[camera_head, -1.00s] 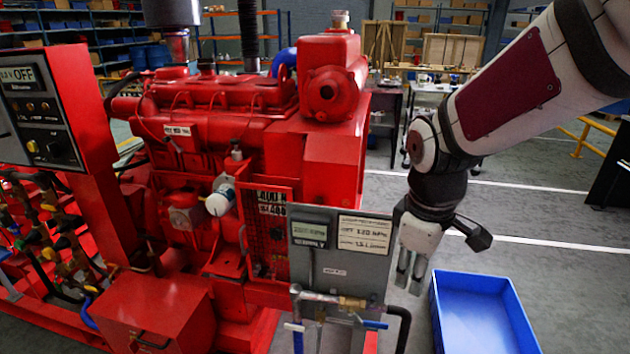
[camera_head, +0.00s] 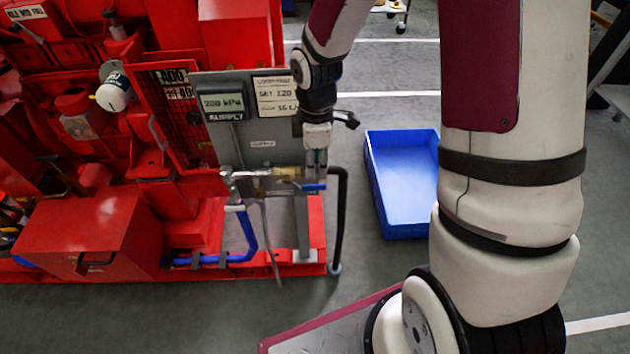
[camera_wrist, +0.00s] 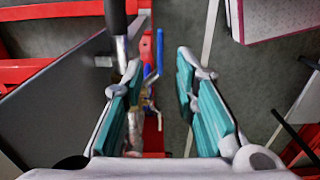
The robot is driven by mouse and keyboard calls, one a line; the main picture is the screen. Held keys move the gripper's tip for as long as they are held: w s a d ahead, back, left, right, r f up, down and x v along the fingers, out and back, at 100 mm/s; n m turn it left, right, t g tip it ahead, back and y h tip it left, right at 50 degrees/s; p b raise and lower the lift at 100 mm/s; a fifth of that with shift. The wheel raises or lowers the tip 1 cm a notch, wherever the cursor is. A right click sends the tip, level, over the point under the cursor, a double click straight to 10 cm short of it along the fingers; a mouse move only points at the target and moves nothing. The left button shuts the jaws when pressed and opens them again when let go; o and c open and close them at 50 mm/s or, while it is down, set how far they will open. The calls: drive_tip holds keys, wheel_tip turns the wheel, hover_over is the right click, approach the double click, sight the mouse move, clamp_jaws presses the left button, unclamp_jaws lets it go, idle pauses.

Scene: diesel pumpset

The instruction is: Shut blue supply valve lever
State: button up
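The blue lever (camera_head: 314,187) of the supply valve sits at the right end of the brass valve body (camera_head: 287,173), below the grey panel. In the wrist view the blue lever (camera_wrist: 160,52) lies between the finger lines, nearer the left finger, and points away from me. My gripper (camera_head: 316,165) hangs just above the lever, fingers down. In the wrist view my gripper (camera_wrist: 160,80) is open, its teal pads wide apart. The left finger partly hides the brass valve body (camera_wrist: 135,120). I cannot tell whether a finger touches the lever.
The grey panel (camera_head: 262,150) with a display reading about 208 kPa stands left of my gripper. A black hose (camera_head: 341,215) runs down on the right. A blue crate (camera_head: 402,233) stands on the floor to the right.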

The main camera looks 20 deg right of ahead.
sight(316, 185)
wheel_tip(316, 185, down, 7)
drive_tip(key=shift+r+b, duration=0.1)
drive_tip(key=shift+b, duration=0.5)
clamp_jaws()
